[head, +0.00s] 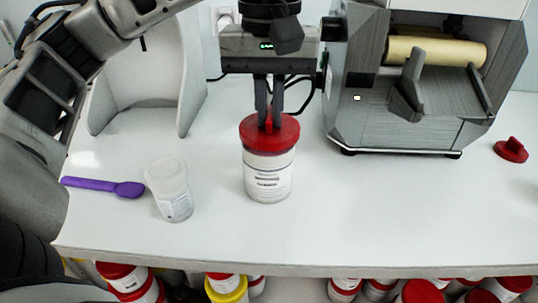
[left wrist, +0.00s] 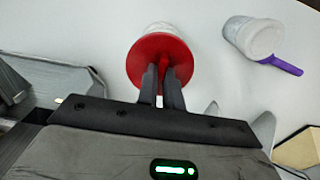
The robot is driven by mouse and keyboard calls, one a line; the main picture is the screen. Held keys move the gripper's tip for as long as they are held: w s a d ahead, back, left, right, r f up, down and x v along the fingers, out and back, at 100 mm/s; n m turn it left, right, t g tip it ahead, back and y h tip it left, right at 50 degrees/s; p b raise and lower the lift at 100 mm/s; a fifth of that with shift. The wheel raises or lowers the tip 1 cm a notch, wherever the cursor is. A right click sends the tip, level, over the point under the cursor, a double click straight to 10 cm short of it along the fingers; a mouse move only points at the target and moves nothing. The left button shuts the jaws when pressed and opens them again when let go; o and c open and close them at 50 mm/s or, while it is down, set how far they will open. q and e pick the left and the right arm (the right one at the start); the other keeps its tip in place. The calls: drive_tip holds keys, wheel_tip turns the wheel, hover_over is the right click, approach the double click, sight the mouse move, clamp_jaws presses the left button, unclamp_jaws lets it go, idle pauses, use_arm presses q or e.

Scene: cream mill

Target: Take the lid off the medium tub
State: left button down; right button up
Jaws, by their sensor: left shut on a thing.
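The medium tub (head: 268,178) is a white labelled jar standing upright on the white table, in the middle of the head view. Its red lid (head: 285,131) sits on its top, with an upright grip in the middle. My left gripper (head: 268,122) comes down from above and is shut on the lid's grip. In the left wrist view, the two dark fingers (left wrist: 164,73) hold the grip of the red lid (left wrist: 148,58), and part of the white tub (left wrist: 160,28) shows behind it. The lid looks seated on the tub or very close to it. My right gripper is not in view.
A white-capped tub (head: 170,190) stands to the left, beside a purple scoop (head: 103,187). A grey mill (head: 410,90) with a cream roller stands behind right. A small red lid (head: 511,150) lies at far right. Several red-lidded tubs (head: 418,291) are below the table's front edge.

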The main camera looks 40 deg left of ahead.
sight(269, 112)
use_arm(q)
drive_tip(key=shift+r, duration=0.2)
drive_tip(key=shift+r+p, duration=1.05)
drive_tip(key=shift+r, duration=0.35)
